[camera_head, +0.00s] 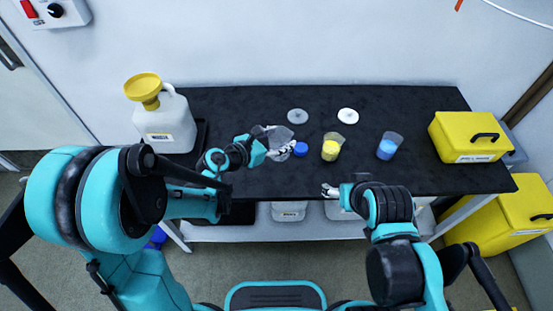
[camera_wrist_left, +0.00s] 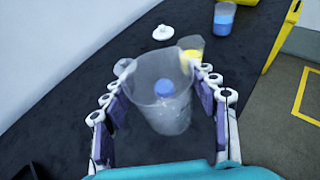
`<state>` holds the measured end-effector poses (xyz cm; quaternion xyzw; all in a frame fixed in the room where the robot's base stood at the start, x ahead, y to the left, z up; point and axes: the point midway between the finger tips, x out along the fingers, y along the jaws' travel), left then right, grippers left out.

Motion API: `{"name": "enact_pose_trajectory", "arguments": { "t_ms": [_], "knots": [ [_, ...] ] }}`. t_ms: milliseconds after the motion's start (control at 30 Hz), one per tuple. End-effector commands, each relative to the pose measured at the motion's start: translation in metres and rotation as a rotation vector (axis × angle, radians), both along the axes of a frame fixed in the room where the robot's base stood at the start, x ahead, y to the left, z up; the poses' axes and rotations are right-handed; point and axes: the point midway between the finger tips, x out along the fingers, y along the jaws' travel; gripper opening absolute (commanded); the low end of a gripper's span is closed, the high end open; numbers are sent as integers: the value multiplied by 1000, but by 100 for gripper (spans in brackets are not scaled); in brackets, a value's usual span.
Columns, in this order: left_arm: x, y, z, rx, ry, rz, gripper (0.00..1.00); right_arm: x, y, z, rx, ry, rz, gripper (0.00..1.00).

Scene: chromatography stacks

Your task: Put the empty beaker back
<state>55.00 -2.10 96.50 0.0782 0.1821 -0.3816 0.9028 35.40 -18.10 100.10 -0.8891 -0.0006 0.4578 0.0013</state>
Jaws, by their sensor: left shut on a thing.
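A clear, empty-looking beaker (camera_head: 279,134) is between the fingers of my left gripper (camera_head: 268,143), over the left-middle of the black bench top. In the left wrist view the beaker (camera_wrist_left: 165,112) stands roughly upright between the two fingers of the left gripper, which is shut on it. I cannot tell whether its base touches the bench. My right gripper (camera_head: 331,190) is at the bench's front edge, apart from the beakers; its finger opening is too small to make out. A beaker with yellow contents (camera_head: 331,149) and one with blue contents (camera_head: 387,148) stand to the right.
A small blue object (camera_head: 300,148) is close beside the held beaker. A grey disc (camera_head: 298,116) and a white disc (camera_head: 348,115) lie behind. A white jug with a yellow funnel (camera_head: 165,120) is at the left; a yellow case (camera_head: 470,137) is at the right of the black bench (camera_head: 420,178).

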Motion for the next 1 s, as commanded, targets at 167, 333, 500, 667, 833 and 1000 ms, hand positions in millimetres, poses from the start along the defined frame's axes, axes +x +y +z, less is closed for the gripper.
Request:
{"name": "enact_pose_trajectory", "arguments": {
  "t_ms": [167, 333, 500, 667, 833, 1000],
  "knots": [
    [-7, -40, -19, -2, -2, -102, 21, 0, 0, -10, 0, 0, 0, 70],
    [10, -32, -37, -2, -3, -113, 21, 0, 0, -20, 0, 0, 0, 70],
    [45, -9, -63, -3, -2, -112, 21, 0, 0, -36, 0, 0, 0, 70],
    [72, 10, -81, -2, -3, -112, 21, 0, 0, -48, 0, 0, 0, 70],
    [86, 19, -89, -2, -3, -114, 21, 0, 0, -53, 0, 0, 0, 70],
    [88, 20, -102, -2, -3, -115, 21, 0, 0, -60, 0, 0, 0, 70]
  ]
}}
